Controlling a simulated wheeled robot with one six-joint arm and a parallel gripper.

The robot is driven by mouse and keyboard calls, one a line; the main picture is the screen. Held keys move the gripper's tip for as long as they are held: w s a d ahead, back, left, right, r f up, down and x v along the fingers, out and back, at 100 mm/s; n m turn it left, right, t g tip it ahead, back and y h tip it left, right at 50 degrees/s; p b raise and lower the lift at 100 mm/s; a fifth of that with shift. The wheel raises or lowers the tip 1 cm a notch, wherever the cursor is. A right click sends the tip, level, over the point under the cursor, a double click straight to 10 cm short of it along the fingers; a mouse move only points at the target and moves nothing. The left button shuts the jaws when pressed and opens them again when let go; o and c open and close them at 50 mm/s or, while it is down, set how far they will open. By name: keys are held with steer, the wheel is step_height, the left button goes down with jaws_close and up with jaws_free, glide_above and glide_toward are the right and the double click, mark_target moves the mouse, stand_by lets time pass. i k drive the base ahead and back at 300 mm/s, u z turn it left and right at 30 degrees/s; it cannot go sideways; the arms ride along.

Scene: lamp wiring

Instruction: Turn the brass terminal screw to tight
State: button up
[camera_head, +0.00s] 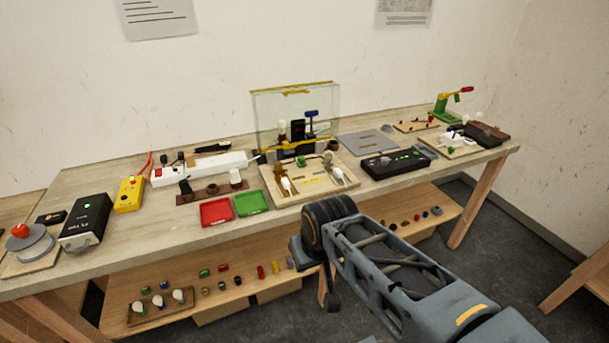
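A light wooden wiring board (318,192) sits near the front edge of the bench, in the middle of the view. It carries small bulbs, a green piece (301,161) and small brass-coloured parts. The brass terminal screw is too small to pick out for sure, and how tight it is does not show. My arm reaches in from the lower right. My gripper (318,268) is at its far end, in front of the bench edge and below the board, apart from it.
A clear guard screen (270,108) stands behind the board. Red (215,212) and green (250,202) trays lie left of it. A black box (396,163) lies right. A power strip (205,167) is farther left. The lower shelf (235,290) holds several small parts.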

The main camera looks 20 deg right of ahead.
mark_target(279, 166)
steer(key=u, duration=0.55)
steer(key=i, duration=1)
steer(key=z, duration=0.3)
